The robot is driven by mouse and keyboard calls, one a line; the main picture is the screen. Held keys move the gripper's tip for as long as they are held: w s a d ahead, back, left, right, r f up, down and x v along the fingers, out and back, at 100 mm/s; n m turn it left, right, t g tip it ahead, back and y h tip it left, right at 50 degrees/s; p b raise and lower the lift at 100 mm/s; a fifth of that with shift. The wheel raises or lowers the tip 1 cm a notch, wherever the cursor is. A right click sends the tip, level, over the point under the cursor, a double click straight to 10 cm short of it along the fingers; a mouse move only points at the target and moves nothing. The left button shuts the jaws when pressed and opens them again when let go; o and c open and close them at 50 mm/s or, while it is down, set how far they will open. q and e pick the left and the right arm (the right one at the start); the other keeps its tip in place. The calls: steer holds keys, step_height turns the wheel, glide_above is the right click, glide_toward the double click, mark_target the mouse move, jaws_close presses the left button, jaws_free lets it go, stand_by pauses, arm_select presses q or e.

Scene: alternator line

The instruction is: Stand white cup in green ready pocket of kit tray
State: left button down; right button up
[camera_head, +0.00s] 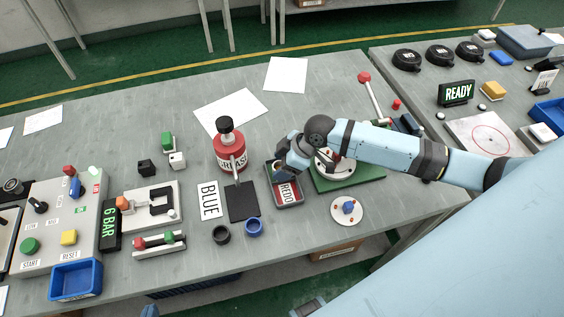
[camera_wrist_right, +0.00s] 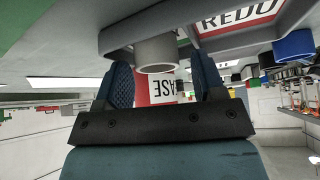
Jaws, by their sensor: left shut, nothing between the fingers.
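The kit tray (camera_head: 299,203) is grey, with a red REDO pocket (camera_head: 287,192) at its near end. The pocket at its far end is mostly hidden by my right gripper (camera_head: 280,167), so I see no green there. In the right wrist view, turned upside down, the white cup (camera_wrist_right: 156,53) stands upright at the tray (camera_wrist_right: 118,38). The fingers of my right gripper (camera_wrist_right: 163,85) are apart, with gaps on both sides of the cup. Only a blue tip of what seems to be my left gripper (camera_head: 150,311) shows at the bottom edge, away from the tray.
A red grease can (camera_head: 230,155) stands just left of the tray. A green-based fixture (camera_head: 350,180) is right of it, under my right arm. A dark cup (camera_head: 221,234), a blue cup (camera_head: 254,227) and a white round plate (camera_head: 347,210) lie nearer. White sheets lie behind.

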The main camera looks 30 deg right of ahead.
steer(key=shift+d+r, duration=0.1)
steer(key=shift+d, duration=0.05)
stand_by(0.3)
steer(key=shift+d+r, duration=0.1)
steer(key=shift+r, duration=0.1)
steer(key=v, duration=1.3)
steer(key=shift+s+b, duration=0.2)
steer(key=shift+b, duration=0.25)
